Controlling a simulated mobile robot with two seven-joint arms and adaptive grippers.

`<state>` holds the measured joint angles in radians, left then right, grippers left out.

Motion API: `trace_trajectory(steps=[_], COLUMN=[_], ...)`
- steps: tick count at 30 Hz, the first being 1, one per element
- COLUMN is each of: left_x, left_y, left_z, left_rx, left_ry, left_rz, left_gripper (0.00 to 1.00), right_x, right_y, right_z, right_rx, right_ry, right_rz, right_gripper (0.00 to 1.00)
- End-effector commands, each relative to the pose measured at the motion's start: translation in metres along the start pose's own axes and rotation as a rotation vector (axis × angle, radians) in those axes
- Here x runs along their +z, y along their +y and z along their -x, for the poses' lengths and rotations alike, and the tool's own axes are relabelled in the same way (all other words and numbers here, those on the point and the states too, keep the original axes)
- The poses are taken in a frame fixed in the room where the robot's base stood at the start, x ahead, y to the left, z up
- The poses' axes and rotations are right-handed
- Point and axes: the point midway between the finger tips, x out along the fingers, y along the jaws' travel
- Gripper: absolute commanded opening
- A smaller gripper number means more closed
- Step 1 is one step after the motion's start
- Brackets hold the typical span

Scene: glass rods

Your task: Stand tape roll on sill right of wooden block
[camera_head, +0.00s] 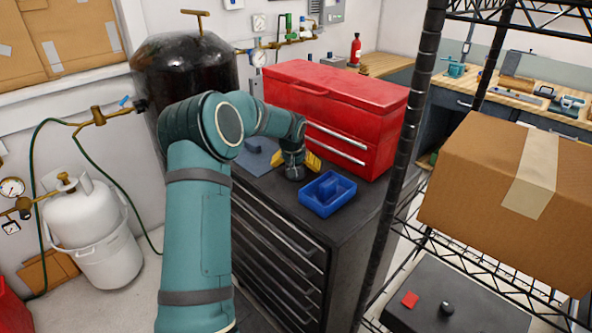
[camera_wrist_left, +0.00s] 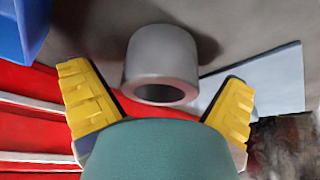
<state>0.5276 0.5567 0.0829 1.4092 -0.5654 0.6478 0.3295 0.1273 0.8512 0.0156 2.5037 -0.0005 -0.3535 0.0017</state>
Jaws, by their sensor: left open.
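A grey tape roll (camera_wrist_left: 161,62) stands between the two yellow fingers of my left gripper (camera_wrist_left: 155,78) in the left wrist view. Its round hole faces the camera, and gaps show between the roll and both fingers. In the head view my left gripper (camera_head: 300,164) is open, low over the dark cabinet top in front of the red toolbox. The tape roll is hidden there behind the gripper and wrist. I cannot make out a wooden block or clearly identify a sill in either view. My right gripper is not in view.
The blue tray (camera_head: 345,205) sits right of the gripper on the dark cabinet (camera_head: 285,238). The red toolbox (camera_head: 345,98) stands close behind. A flat grey-blue piece (camera_head: 258,163) lies to the left. A wire rack with a cardboard box (camera_head: 470,185) stands right.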

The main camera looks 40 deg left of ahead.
Motion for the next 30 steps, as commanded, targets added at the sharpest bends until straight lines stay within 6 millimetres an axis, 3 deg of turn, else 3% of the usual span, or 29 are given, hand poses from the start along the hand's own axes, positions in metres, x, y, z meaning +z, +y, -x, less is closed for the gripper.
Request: trace_trajectory(steps=[2,6,8,9,21,30], left_x=[0.000,0.000,0.000,0.000,-0.003,-0.024], left_y=[0.000,0.000,0.000,0.000,0.000,0.000], left_z=[0.000,0.000,0.000,0.000,0.005,0.052], left_rx=[0.000,0.000,0.000,0.000,0.000,0.001], left_ry=[0.000,0.000,0.000,0.000,0.003,0.005], left_rz=[0.000,0.000,0.000,0.000,0.001,0.001], left_gripper=[1.00,0.51,0.30,0.26,0.26,0.26], right_x=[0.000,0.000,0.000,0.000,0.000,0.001], right_y=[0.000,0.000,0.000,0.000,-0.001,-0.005], right_z=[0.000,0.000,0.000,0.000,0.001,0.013], right_rx=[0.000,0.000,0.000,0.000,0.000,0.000], right_ry=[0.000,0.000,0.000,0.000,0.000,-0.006], right_rz=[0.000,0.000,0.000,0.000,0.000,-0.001], right_gripper=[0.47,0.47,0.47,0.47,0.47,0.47])
